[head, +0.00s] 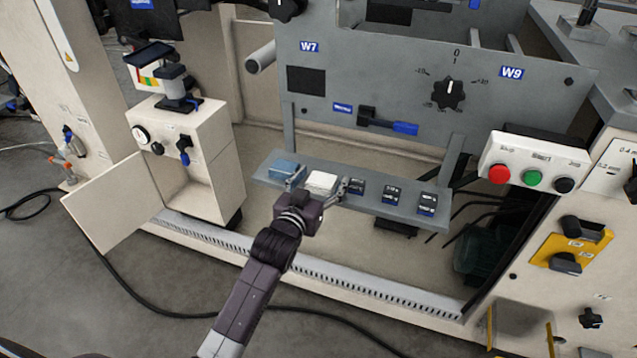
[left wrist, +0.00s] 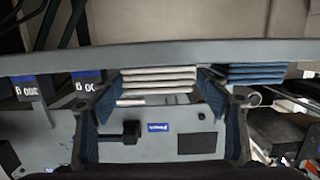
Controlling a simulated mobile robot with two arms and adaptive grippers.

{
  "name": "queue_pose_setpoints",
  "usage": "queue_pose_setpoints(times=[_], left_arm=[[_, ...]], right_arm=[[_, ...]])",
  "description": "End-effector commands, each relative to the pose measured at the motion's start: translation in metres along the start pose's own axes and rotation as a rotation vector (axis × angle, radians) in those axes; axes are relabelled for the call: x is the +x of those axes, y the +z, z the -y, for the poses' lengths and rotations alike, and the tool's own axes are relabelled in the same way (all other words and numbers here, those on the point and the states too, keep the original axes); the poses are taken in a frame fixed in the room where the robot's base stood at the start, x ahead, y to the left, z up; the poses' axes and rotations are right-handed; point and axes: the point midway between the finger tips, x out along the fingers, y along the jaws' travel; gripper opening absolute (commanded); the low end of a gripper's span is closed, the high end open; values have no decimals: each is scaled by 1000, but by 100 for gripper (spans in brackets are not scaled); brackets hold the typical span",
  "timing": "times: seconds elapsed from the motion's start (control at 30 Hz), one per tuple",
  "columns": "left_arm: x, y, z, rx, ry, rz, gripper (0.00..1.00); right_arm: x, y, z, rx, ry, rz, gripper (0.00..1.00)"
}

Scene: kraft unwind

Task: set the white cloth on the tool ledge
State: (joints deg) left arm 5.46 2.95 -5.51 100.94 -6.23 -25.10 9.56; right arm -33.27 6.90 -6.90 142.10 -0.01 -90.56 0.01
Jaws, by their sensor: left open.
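The white cloth (head: 322,181) is a folded stack lying on the grey tool ledge (head: 268,180), between a blue cloth (head: 286,168) and a row of small dark weights. My left gripper (head: 317,186) is at the ledge, open, with one finger at each side of the white cloth. In the left wrist view, which is upside down, the white cloth (left wrist: 158,82) rests against the ledge (left wrist: 160,56) between the spread fingers (left wrist: 160,95). Small gaps seem to show beside it; contact is hard to tell. My right gripper is not in view.
The blue cloth sits close beside one finger. Dark weights (head: 391,194) stand along the ledge's right part. Above is a grey panel (head: 400,90) with a knob and a blue-handled lever. An open cabinet door (head: 115,205) stands at left, and a button box (head: 533,165) at right.

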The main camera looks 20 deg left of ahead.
Motion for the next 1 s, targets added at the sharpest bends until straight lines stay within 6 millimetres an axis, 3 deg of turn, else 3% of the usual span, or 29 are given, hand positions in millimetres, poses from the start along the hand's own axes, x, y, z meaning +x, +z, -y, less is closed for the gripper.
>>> queue_pose_setpoints(times=[0.17,0.4,0.5,0.7,0.93,1.0], left_arm=[[-17,-1,0,0,0,1,69],[-66,-3,0,1,0,1,69],[-85,-2,0,1,0,1,69],[-112,-1,0,1,0,0,69],[-121,-1,0,1,0,2,69],[-124,8,0,3,-1,31,69]], right_arm=[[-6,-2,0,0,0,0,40],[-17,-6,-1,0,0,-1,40],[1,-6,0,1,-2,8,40],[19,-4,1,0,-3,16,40],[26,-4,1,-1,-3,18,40],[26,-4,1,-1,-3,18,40]])
